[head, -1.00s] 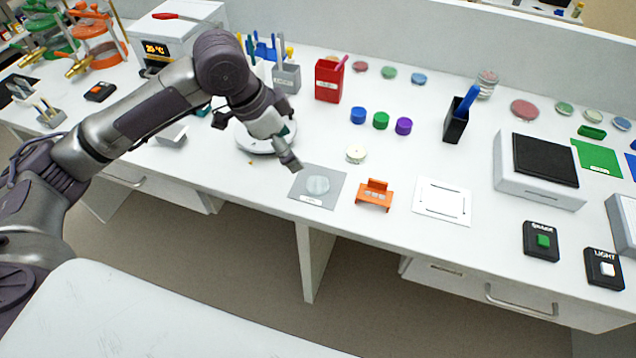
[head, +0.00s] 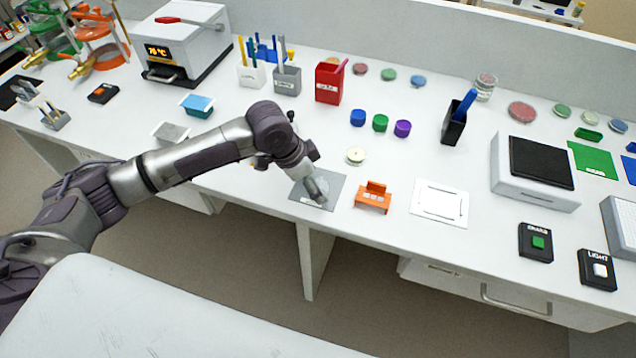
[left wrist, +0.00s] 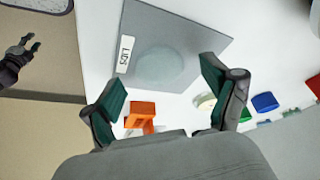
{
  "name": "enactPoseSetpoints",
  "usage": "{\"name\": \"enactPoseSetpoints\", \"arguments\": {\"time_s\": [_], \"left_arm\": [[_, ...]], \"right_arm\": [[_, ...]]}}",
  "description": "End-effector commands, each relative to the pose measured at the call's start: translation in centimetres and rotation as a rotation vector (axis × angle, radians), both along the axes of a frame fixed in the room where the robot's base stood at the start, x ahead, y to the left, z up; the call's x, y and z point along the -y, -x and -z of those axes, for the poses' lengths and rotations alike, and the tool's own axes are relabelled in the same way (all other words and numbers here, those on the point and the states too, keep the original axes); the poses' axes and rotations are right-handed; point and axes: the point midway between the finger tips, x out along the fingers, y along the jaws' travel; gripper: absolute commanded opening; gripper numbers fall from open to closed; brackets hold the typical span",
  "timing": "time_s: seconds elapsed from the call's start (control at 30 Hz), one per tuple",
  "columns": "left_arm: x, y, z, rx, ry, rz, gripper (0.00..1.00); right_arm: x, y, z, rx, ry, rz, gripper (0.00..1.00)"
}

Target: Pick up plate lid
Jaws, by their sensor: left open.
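The plate lid (left wrist: 160,67) is a clear, pale round disc lying flat on a grey mat (left wrist: 205,35) with a white label. In the head view the mat (head: 336,183) is near the bench's front edge, and my left gripper (head: 319,198) covers much of the disc. In the left wrist view my left gripper (left wrist: 162,72) is open, its green-padded fingers spread on either side of the disc's near part. Nothing is between the pads. My right gripper (left wrist: 30,42) shows at the left of that view, over the floor, its fingers apart; it is outside the head view.
An orange holder (head: 373,199) stands just right of the mat, with a white framed sheet (head: 440,203) beyond it. A small pale round dish (head: 356,155) lies behind. Blue, green and purple caps (head: 403,128) stand farther back. Clear bench lies between these.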

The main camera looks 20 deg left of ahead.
Motion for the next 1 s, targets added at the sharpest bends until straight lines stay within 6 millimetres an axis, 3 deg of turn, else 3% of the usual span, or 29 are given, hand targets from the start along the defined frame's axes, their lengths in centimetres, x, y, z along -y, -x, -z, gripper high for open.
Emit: {"name": "enactPoseSetpoints", "arguments": {"time_s": [0.27, 0.5, 0.53, 1.0], "left_arm": [[0.11, -0.08, 0.33, 0.001, 0.001, 0.000, 0.85], [0.10, -0.08, 0.31, 0.001, 0.001, 0.000, 0.45], [0.10, -0.08, 0.31, 0.001, 0.001, 0.000, 0.43], [0.12, -0.15, -0.51, 0.003, 0.001, -0.001, 0.43]], "right_arm": [[-0.01, -0.02, -0.02, 0.000, 0.000, 0.000, 0.39], [0.00, -0.02, -0.02, 0.000, 0.000, 0.000, 0.39], [0.00, -0.02, -0.02, 0.000, 0.000, 0.000, 0.39], [0.01, -0.02, 0.24, 0.000, 0.000, 0.001, 0.39]]}}
